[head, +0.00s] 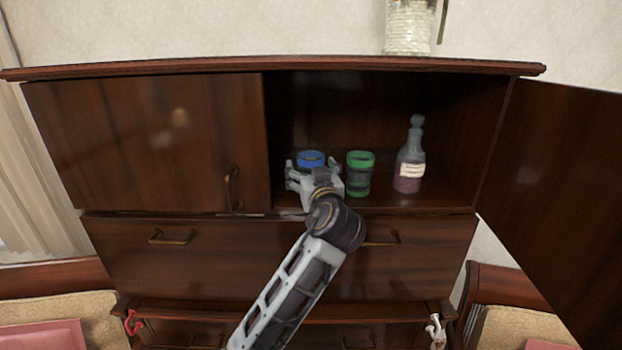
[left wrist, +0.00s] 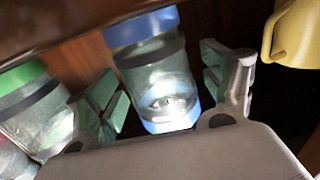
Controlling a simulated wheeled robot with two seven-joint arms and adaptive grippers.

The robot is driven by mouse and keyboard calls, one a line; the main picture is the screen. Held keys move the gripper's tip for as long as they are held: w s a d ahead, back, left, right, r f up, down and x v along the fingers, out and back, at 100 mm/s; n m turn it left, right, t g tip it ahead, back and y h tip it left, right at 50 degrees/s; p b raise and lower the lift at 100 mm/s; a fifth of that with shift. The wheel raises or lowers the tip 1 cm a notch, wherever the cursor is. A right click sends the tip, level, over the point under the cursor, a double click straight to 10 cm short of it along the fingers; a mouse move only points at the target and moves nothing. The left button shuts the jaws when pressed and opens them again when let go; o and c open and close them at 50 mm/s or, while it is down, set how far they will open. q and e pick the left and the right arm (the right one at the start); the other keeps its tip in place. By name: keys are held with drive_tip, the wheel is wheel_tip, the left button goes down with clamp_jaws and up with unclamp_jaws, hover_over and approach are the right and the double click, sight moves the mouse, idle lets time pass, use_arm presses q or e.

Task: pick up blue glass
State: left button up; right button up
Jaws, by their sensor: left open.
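The blue glass (head: 311,158), a clear tumbler with a blue rim and blue base, stands on the open cabinet's shelf beside the middle partition. My left gripper (head: 314,172) is open in front of it and hides its lower part in the head view. In the left wrist view, the blue glass (left wrist: 158,80) stands between the two spread fingers of the gripper (left wrist: 166,85). Gaps show on both sides, so the fingers do not appear to grip it. My right gripper is not in view.
A green-rimmed glass (head: 359,174) stands close right of the gripper, and a stoppered bottle (head: 410,165) farther right. A yellow mug (left wrist: 292,35) shows in the left wrist view. The cabinet door (head: 560,180) hangs open at right; the left door (head: 150,145) is shut.

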use_arm(q)
drive_tip(key=shift+w+a+f, duration=0.1)
drive_tip(key=shift+w, duration=0.1)
drive_tip(key=shift+c, duration=1.2)
drive_tip(key=c, duration=1)
drive_tip(key=shift+r+b, duration=1.15)
drive_tip(key=shift+r, duration=3.9)
